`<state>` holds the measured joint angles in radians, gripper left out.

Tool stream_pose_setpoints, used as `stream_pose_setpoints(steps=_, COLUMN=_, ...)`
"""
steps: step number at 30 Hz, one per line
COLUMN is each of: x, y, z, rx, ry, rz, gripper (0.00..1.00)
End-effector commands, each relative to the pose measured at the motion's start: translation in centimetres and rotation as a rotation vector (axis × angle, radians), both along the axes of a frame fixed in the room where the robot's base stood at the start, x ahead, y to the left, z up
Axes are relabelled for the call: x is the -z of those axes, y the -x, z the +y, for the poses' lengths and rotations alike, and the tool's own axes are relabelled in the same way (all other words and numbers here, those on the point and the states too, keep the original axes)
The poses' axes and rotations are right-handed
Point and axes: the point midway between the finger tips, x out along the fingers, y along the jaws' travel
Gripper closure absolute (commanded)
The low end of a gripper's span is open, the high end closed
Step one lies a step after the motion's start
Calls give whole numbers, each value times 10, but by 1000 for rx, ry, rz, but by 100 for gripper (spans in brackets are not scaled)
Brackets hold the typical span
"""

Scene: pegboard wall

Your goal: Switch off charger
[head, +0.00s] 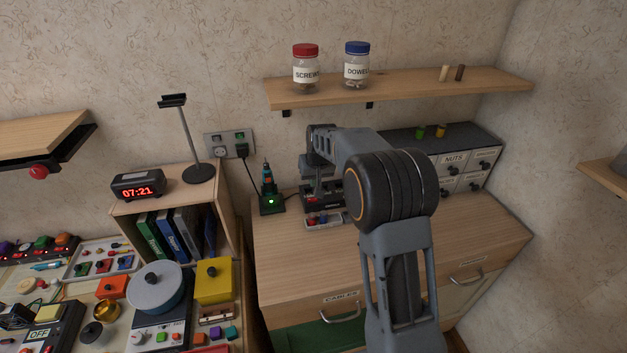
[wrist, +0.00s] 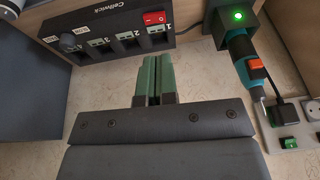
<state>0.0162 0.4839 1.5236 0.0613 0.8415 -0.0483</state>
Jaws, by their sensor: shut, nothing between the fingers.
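A black unit (wrist: 112,28) lettered Cellwick stands at the top of the wrist view, with a row of bays and a red rocker switch (wrist: 154,18). In the head view my arm partly hides this unit (head: 336,196). Beside it, a dark charging stand (head: 271,204) with a lit green light holds a teal tool (head: 267,178); the stand also shows in the wrist view (wrist: 229,20). My gripper (wrist: 159,60) has its green fingers shut and empty, pointing at the unit just below the red switch in the picture. Contact is not clear.
A wall socket plate (head: 217,147) has a black plug (head: 241,149) and green switch; its cord runs to the cabinet top. A small tray (head: 323,220) lies in front of the unit. Drawers (head: 455,158) stand right; a shelf (head: 420,88) hangs above. The cabinet's front top is clear.

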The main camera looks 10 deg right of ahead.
Motion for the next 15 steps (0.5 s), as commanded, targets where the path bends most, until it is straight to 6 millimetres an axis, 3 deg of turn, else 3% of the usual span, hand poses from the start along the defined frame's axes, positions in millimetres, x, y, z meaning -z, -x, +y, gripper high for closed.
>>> stream_pose_setpoints(steps=5, x=-35, y=38, z=1, rx=-2, ry=6, rz=-17, gripper=100)
stream_pose_setpoints(steps=10, x=-72, y=113, z=2, rx=-1, ry=17, rz=-35, gripper=100)
stream_pose_setpoints(steps=15, x=-86, y=192, z=2, rx=-1, ry=29, rz=-53, gripper=100)
